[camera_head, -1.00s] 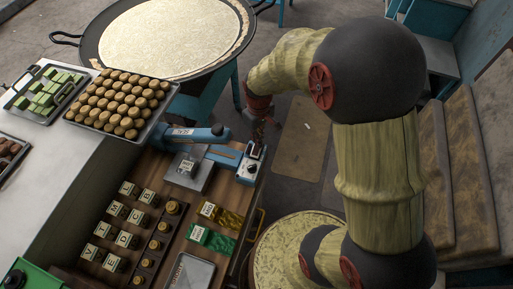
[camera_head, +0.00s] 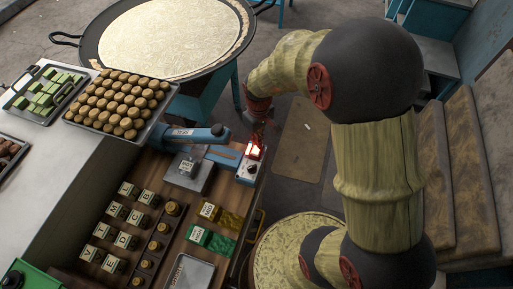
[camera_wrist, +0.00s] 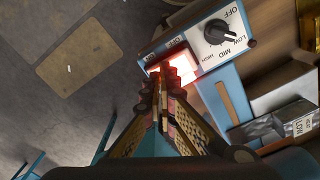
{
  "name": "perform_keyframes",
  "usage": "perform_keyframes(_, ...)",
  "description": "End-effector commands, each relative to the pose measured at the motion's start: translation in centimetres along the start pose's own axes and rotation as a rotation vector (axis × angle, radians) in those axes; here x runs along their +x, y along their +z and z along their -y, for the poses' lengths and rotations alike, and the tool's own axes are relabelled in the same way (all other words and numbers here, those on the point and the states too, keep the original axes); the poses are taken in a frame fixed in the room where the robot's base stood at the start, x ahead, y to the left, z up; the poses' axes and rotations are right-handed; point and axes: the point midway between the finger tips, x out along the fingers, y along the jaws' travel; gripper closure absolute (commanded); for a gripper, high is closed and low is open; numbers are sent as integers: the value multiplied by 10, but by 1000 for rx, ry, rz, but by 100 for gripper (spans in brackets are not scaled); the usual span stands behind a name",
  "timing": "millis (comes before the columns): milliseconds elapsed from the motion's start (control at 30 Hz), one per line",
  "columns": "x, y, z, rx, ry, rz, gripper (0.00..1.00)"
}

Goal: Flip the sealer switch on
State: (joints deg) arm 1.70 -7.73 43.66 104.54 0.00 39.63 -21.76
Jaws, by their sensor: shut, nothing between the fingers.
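The blue sealer (camera_head: 213,148) stands on the wooden bench, with its long arm reaching left and a control box (camera_head: 250,166) at its right end. A switch (camera_head: 254,152) on the box glows red. In the wrist view the lit switch (camera_wrist: 182,66) is just beyond my fingertips, which hide part of it. Beside it is a black dial (camera_wrist: 218,32) marked OFF, LOW and MID. My gripper (camera_wrist: 162,74) is shut and empty, its tips at the lit switch; I cannot tell whether they touch it. It also shows in the head view (camera_head: 258,128), above the box.
A tray of round brown pieces (camera_head: 118,104) and a green-filled tray (camera_head: 42,90) lie on the counter at left. A large pan (camera_head: 165,38) stands behind. Floor lies right of the sealer.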

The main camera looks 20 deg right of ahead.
Motion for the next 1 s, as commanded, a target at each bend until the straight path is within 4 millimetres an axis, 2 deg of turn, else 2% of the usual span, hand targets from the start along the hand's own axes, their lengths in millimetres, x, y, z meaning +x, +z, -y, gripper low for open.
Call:
perform_keyframes(800,-61,0,0,0,1,-2,100)
perform_keyframes(1000,-69,0,0,0,0,-1,100)
